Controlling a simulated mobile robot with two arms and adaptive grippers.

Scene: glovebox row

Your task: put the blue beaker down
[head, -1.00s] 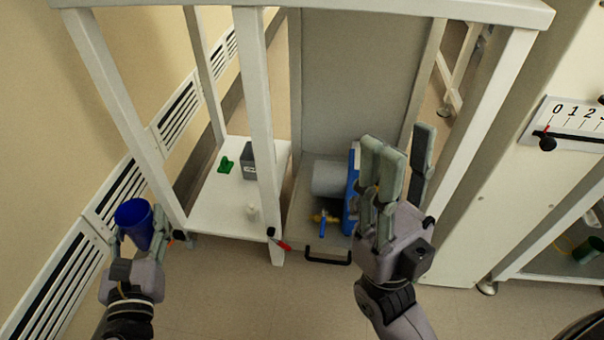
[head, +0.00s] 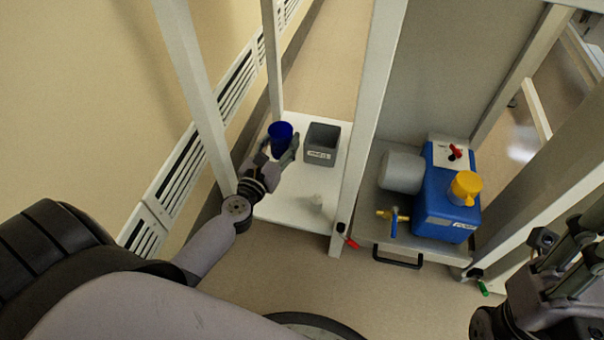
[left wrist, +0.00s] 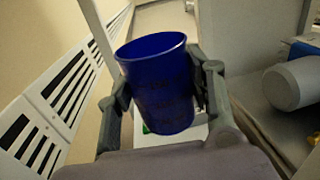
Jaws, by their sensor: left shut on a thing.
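The blue beaker (head: 280,138) is held over the white low shelf (head: 282,208), near its left side, inside the frame's posts. My left gripper (head: 277,154) is shut on it. In the left wrist view the beaker (left wrist: 158,85) sits upright or slightly tilted between the two fingers (left wrist: 163,92). I cannot tell whether its base touches the shelf. My right gripper (head: 570,250) is at the right edge of the head view, cut off by the frame, and its fingers' opening is unclear.
A grey labelled box (head: 321,145) stands on the shelf just right of the beaker. A blue pump (head: 445,200) with a yellow cap is on the grey platform to the right. White posts (head: 368,110) flank the shelf.

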